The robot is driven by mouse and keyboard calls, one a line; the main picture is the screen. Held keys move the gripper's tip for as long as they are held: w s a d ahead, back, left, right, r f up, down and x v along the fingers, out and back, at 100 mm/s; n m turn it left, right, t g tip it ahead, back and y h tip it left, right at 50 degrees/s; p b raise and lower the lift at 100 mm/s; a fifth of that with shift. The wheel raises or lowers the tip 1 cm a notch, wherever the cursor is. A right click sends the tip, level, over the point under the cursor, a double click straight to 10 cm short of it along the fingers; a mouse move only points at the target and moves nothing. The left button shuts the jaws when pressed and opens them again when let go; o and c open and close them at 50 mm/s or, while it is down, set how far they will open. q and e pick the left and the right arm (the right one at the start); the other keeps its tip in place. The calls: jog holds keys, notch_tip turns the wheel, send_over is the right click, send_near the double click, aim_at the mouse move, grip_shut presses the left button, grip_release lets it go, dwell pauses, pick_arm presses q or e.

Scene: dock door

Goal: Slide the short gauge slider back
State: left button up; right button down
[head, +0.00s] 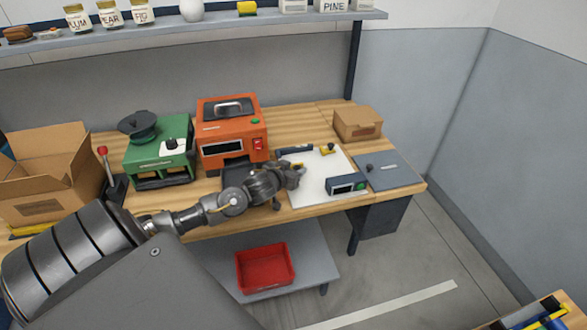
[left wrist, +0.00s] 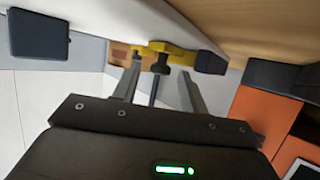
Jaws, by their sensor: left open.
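My left gripper (head: 297,174) is over the left part of a white board (head: 312,194) on the workbench. In the left wrist view its two fingers (left wrist: 158,80) are apart with nothing held between them. A yellow piece with a dark knob (left wrist: 162,52) shows beyond the fingertips, roughly in line with the gap. In the head view the yellow piece (head: 328,149) is at the back of the white board, beside a dark bar (head: 294,149). I cannot tell for sure which part is the short gauge slider. My right gripper is not in view.
A dark blue display box (head: 345,184) with a green button stands at the board's front right. A grey plate with a knob (head: 392,174) lies right of it. An orange machine (head: 231,130) and a green machine (head: 158,155) stand left. A cardboard box (head: 358,124) is behind.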

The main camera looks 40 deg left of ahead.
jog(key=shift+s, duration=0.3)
